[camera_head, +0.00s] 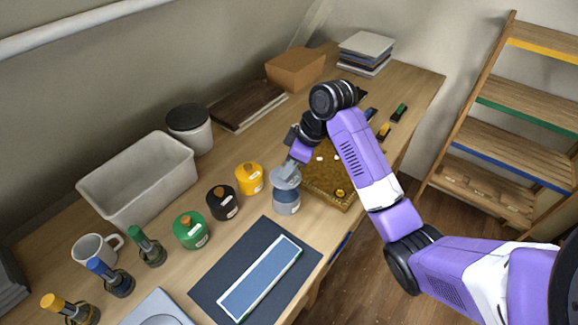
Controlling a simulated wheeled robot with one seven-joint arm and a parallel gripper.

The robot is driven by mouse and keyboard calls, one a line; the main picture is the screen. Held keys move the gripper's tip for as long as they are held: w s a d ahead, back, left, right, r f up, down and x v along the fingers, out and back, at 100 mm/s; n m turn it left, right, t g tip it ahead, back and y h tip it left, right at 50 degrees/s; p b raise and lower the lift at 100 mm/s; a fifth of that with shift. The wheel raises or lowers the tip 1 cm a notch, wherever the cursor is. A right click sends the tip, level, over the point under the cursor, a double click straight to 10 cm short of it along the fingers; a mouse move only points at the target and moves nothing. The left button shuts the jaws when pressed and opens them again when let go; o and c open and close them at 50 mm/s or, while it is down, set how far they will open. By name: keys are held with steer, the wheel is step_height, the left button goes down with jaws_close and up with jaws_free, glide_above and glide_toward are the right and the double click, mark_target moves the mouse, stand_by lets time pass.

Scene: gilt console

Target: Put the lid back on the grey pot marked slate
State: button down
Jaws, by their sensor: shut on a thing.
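The grey pot (287,203) stands upright on the wooden console, right of the yellow pot, with a pale label low on its front; the lettering is too small to read. My gripper (290,171) points down over it from the upper right. It is shut on the grey lid (284,181), holding it by the top. The lid is over the mouth of the pot, in line with it or nearly so. I cannot tell whether it rests on the rim or hangs slightly above. The fingertips and the lid's knob are mostly hidden.
Lidded yellow (249,179), black (222,204) and green (191,232) pots stand in a row to the left. A gold textured tray (322,196) lies close on the right, partly under my arm. A dark mat (212,287) with a blue panel lies in front.

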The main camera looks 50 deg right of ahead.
mark_target(291, 177)
steer(key=shift+f+b, duration=1.95)
steer(key=shift+f, duration=0.2)
steer(key=shift+f+b, duration=0.45)
steer(key=shift+f, duration=0.5)
steer(key=shift+r+p, duration=0.1)
steer(key=shift+p, duration=0.35)
steer(key=shift+f+p, duration=0.25)
steer(key=shift+p, duration=0.1)
stand_by(0.4)
steer(key=c, duration=0.6)
jaws_free()
steer(key=shift+c, duration=0.2)
steer(key=shift+r, duration=0.2)
